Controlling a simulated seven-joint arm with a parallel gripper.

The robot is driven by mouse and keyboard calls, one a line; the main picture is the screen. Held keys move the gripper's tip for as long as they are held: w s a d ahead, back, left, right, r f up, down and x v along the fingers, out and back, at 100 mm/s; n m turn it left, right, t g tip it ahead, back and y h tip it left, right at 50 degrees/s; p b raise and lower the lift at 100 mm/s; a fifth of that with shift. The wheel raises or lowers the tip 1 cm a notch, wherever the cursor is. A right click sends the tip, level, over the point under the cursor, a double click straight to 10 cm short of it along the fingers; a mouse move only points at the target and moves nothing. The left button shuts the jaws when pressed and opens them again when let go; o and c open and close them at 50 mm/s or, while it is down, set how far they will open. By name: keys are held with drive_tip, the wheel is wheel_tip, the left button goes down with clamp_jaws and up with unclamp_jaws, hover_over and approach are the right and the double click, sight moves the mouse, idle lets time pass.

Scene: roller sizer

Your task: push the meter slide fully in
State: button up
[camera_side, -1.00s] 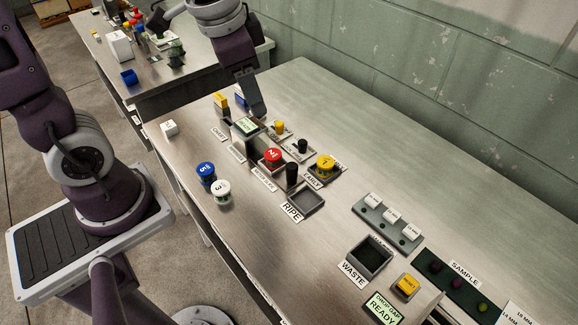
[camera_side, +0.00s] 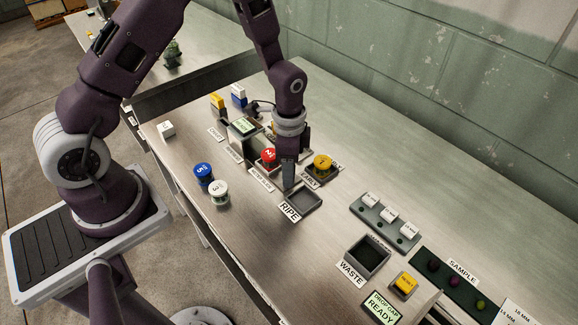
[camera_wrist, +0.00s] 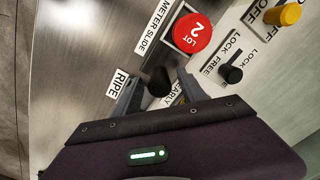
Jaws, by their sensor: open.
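The meter slide's dark knob (camera_wrist: 159,82) shows in the wrist view between my gripper's fingers (camera_wrist: 160,76). The fingers are open, one on each side of it; I cannot tell whether either touches it. In the side view, my gripper (camera_side: 289,184) points down just behind the RIPE tray and hides the knob. The METER SLIDE label (camera_side: 261,180) lies left of the gripper there, and it also shows in the wrist view (camera_wrist: 153,27). The red LOT 2 jar (camera_side: 268,156) sits in its holder beside the knob. The slide's travel is hidden.
The RIPE tray (camera_side: 311,205) is close in front of my gripper, and the yellow jar (camera_side: 322,162) stands at the EARLY tray to its right. A blue jar (camera_side: 203,171) and a white jar (camera_side: 218,190) stand at left. A LOCK/FREE knob (camera_wrist: 232,74) is nearby.

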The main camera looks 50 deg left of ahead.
clamp_jaws()
idle(1.4)
